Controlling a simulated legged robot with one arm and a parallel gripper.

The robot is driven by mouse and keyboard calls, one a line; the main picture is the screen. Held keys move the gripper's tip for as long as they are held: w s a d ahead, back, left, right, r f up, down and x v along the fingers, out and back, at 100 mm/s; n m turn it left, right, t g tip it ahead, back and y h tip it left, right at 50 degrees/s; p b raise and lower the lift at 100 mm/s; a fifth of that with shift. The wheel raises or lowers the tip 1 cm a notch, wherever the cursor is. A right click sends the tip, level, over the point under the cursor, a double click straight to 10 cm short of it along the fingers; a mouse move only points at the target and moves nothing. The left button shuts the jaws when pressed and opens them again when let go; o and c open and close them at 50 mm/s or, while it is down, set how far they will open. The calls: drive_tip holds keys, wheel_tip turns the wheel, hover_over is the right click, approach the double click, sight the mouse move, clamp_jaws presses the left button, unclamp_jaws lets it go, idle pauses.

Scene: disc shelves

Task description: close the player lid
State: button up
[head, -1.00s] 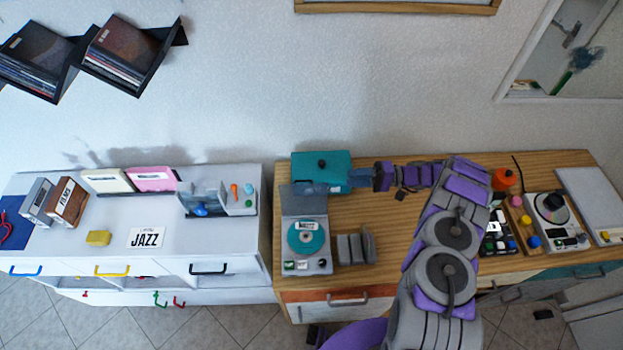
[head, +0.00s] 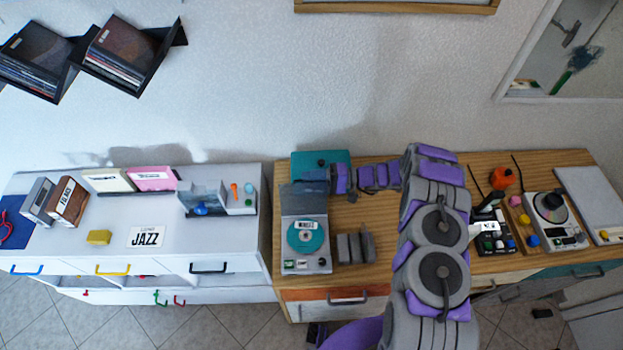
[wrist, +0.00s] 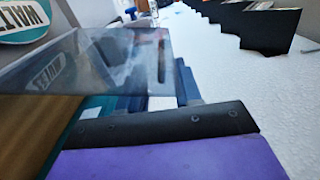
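The player (head: 306,266) is a grey box on the wooden cabinet, with a teal disc (head: 306,237) in it. Its grey lid (head: 304,201) stands open, raised at the back edge. In the wrist view the see-through lid (wrist: 95,65) fills the left and middle, and part of the disc (wrist: 22,20) shows beyond it. My gripper (head: 316,181) is behind the lid's upper edge, very close to it; contact is unclear. Its dark blue fingers are partly hidden by the lid in the wrist view, so their opening is unclear.
A teal box (head: 320,160) stands close behind my gripper. Grey upright blocks (head: 354,246) stand right of the player. A white cabinet (head: 110,255) with boxes is to the left. A second device (head: 552,215) sits at the right. The wall is close behind.

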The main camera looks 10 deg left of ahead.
drive_tip(key=shift+d, duration=0.1)
clamp_jaws()
drive_tip(key=shift+s+f, duration=0.15)
idle(0.3)
